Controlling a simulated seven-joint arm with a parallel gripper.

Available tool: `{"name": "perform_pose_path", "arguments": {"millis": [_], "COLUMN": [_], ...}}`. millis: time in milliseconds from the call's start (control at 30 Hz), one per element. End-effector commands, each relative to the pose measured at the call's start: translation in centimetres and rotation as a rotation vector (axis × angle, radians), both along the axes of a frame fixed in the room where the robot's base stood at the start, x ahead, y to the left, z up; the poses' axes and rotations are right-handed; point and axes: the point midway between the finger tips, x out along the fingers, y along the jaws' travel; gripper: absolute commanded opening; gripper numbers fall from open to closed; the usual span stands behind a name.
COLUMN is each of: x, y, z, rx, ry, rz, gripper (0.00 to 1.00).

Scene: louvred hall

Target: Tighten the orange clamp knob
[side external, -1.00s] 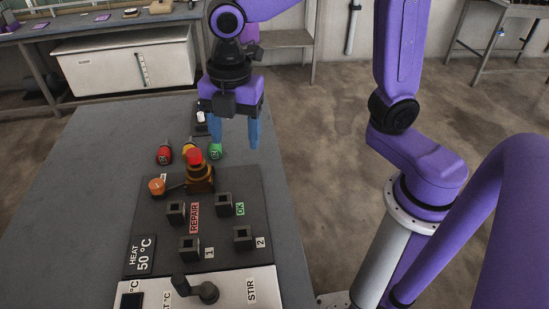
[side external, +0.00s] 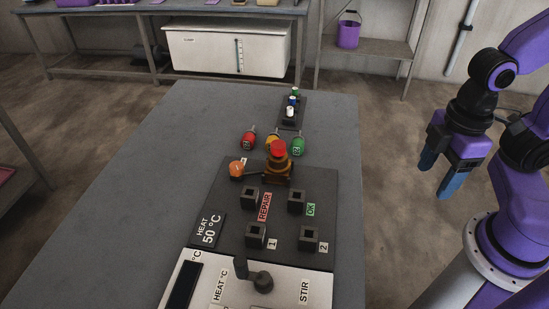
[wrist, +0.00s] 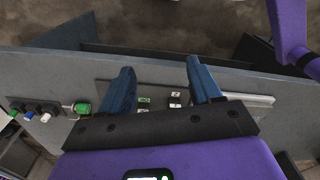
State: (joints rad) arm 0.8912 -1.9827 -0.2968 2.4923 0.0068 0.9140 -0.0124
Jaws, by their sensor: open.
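The orange clamp knob (side external: 237,169) sits at the far left corner of the dark control panel (side external: 225,190), on the grey table. A dark arm runs from it toward an amber fixture (side external: 278,173) with a red top. My gripper (side external: 438,175) is open and empty, fingers pointing down, to the right of the table and well away from the knob. In the wrist view its blue fingers (wrist: 160,75) are spread, with part of the table and panel beyond them. I cannot make out the orange knob there.
Red (side external: 248,141) and green (side external: 298,146) labelled pieces stand behind the panel, with a yellow one between them. A dark rack (side external: 291,112) holds small capped items. Black square sockets and a lever (side external: 261,279) rise from the panels. The table's left side is bare.

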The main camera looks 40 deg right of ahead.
Motion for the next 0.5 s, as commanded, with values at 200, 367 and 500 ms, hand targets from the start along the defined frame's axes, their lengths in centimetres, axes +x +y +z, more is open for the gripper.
{"name": "perform_pose_path", "arguments": {"millis": [200, 367, 500], "x": [4.1, 9.2, 14.0], "y": [4.0, 7.9, 10.7], "z": [1.3, 2.3, 2.9], "rx": [0.040, 0.096, 0.149], "ry": [0.023, 0.034, 0.032], "rz": [0.042, 0.098, 0.150], "gripper": [0.63, 0.63, 0.63]}}
